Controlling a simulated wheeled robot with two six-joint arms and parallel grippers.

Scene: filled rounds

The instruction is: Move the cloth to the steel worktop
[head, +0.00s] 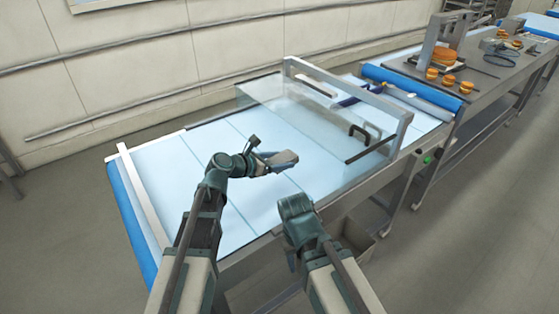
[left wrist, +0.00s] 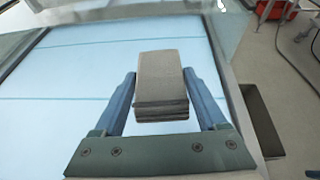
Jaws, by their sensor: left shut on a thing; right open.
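The cloth (head: 284,157) is a small grey-beige folded pad. My left gripper (head: 270,161) is shut on it and holds it over the pale blue belt. In the left wrist view the cloth (left wrist: 160,80) sits between the two blue fingers, its layered folded edge towards the camera. My right gripper (head: 295,206) is lower, by the belt's near edge, and holds nothing that I can see; its fingers are hard to make out. A grey worktop (head: 482,76), seemingly the steel one, stands at the far right, beyond the belt.
The belt (head: 160,165) has a clear guard (head: 270,98) with a steel frame and dark handles across it. A blue roller (head: 410,86) lies at its far end. Orange round pieces (head: 448,80) and a press stand on the grey worktop. A grey bin (head: 357,238) is below the belt.

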